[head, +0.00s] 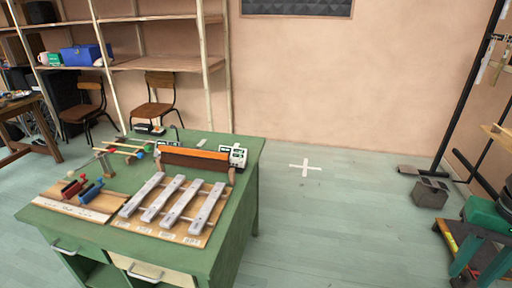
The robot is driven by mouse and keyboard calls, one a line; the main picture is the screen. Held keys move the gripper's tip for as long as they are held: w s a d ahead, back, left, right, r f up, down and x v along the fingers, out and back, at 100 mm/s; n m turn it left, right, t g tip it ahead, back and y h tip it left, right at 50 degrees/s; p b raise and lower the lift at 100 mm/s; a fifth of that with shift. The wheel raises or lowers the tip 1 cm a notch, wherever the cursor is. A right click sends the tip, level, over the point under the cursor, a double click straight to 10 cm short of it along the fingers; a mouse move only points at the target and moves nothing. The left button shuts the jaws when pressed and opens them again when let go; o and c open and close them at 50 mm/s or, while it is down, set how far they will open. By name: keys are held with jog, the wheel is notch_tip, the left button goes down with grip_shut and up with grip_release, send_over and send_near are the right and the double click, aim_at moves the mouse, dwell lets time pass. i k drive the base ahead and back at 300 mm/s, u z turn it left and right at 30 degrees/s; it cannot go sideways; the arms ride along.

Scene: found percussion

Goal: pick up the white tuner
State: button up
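A small white device with dark green displays, which looks like the white tuner (237,155), is at the right back part of the green workbench (240,188). It stands at the right end of a long orange-and-brown bar (195,158), close to it; I cannot tell if they touch. A similar small pale patch shows at the bar's left end, too small to make out. My gripper is not in view.
A board with several grey metal bars (173,205) lies in front of the tuner. Red and blue clamp-like tools (90,190) and mallets (122,148) are on the left. Open floor (320,230) lies right of the bench; a dark stand (430,192) is at far right.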

aim_at(238, 156)
jog(key=u, duration=0.05)
jog(key=i, duration=1.1)
jog(key=u, duration=0.2)
